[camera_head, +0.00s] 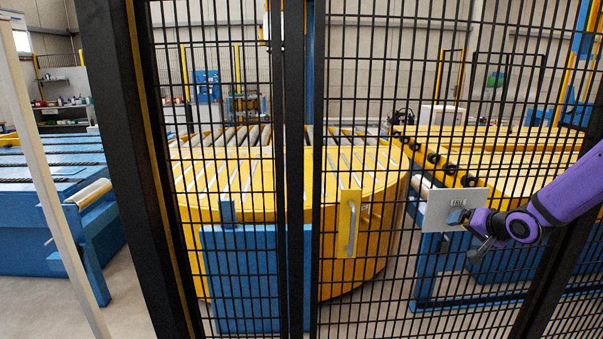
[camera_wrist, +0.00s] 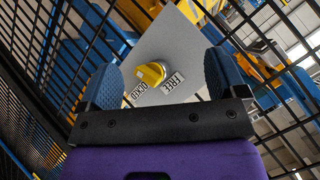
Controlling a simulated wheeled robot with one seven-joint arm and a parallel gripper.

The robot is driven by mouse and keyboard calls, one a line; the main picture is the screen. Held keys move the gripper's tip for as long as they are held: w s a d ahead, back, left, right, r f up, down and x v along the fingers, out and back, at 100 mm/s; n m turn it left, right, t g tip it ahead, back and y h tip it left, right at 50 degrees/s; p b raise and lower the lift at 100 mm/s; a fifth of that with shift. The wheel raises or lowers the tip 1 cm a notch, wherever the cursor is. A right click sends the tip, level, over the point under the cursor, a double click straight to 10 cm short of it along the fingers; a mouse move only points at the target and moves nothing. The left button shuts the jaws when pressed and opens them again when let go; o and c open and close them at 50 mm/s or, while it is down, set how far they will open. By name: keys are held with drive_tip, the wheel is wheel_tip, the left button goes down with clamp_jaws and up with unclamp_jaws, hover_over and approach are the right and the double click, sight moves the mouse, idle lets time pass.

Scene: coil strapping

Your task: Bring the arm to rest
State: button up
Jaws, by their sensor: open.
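My purple arm reaches in from the right in the head view, and my gripper (camera_head: 464,216) is at a pale grey switch plate on the mesh fence. In the wrist view my gripper (camera_wrist: 162,80) has its two blue fingers apart, with nothing held between them. The grey plate (camera_wrist: 178,42) fills the space ahead, with a yellow knob (camera_wrist: 151,74) between the fingers as seen. I cannot tell whether a finger touches the knob. In the head view my gripper hides the knob.
A black mesh fence (camera_head: 300,170) with dark posts stands close in front. A yellow gate plate with a handle (camera_head: 348,222) hangs on it. Behind are a round yellow roller table (camera_head: 385,222) and yellow conveyors (camera_head: 500,140). A blue bench (camera_head: 65,235) stands left.

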drive_tip(key=s+a+r+n+g+h, duration=0.25)
drive_tip(key=s+a+r, duration=0.25)
drive_tip(key=s+r, duration=0.6)
drive_tip(key=s+a+r+n+g+h, duration=0.25)
drive_tip(key=s+a+r, duration=0.25)
drive_tip(key=s+r, duration=0.6)
drive_tip(key=s+a+n+y, duration=0.1)
drive_tip(key=s+a, duration=0.3)
drive_tip(key=s, duration=1)
drive_tip(key=shift+s+f+y, duration=0.25)
drive_tip(key=shift+y, duration=0.25)
